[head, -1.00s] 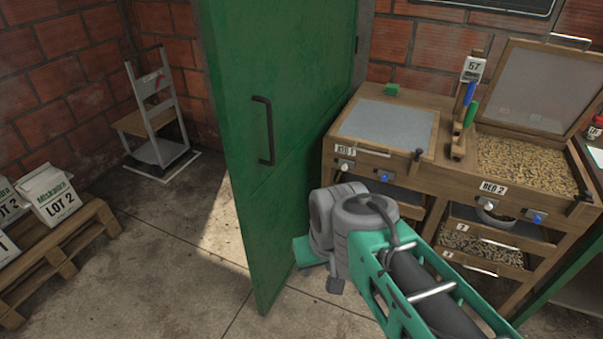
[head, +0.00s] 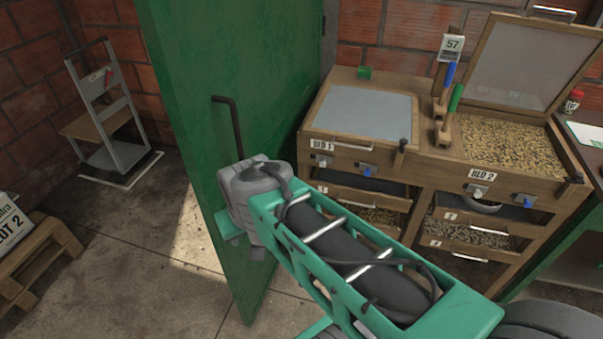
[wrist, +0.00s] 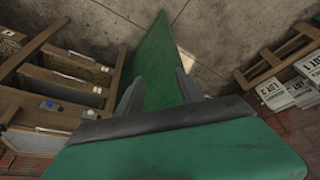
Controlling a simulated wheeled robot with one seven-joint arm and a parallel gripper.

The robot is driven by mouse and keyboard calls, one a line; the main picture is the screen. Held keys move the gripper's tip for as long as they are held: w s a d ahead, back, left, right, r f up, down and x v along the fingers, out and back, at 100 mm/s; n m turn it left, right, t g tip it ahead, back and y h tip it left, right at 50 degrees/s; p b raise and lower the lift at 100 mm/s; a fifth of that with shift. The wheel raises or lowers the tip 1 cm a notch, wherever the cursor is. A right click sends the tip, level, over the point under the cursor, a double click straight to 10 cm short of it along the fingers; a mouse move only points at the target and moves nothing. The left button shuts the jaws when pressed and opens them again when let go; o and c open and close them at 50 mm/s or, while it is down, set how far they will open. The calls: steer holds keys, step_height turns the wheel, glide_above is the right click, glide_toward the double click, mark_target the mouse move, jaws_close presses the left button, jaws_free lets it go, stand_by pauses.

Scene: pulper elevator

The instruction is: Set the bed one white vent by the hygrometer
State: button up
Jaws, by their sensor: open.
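The bed one white vent (head: 322,160) is a small pale knob under the BED 1 label on the wooden cabinet front. A blue knob (head: 366,170) is to its right. The white vent also shows in the wrist view (wrist: 90,114), left of my gripper. The hygrometer (head: 452,46) is a small white panel reading 57, upright between the two beds; its smaller print is unclear. My gripper (wrist: 159,74) is open and empty, its fingers apart in front of the green door in the picture. In the head view my wrist hides most of it.
The open green door (head: 215,120), with a dark handle (head: 232,125), stands left of the cabinet near my arm. Bed 2 (head: 500,145) has its lid raised. Several drawers (head: 470,232) are below. Floor between is clear.

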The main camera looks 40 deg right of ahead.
steer(key=w+d+f+m+t+h+b, duration=0.2)
steer(key=w+d+f+m+h+b, duration=0.15)
steer(key=w+d+f+b, duration=0.65)
steer(key=m+t+h+b, duration=0.5)
steer(key=h+b, duration=0.5)
steer(key=b, duration=0.6)
glide_toward(322, 165)
steer(key=shift+m, duration=0.25)
steer(key=x, duration=0.8)
steer(key=shift+w+d+b, duration=0.1)
steer(key=shift+d+b, duration=0.05)
steer(key=shift+b, duration=0.25)
steer(key=shift+c, duration=0.4)
jaws_close()
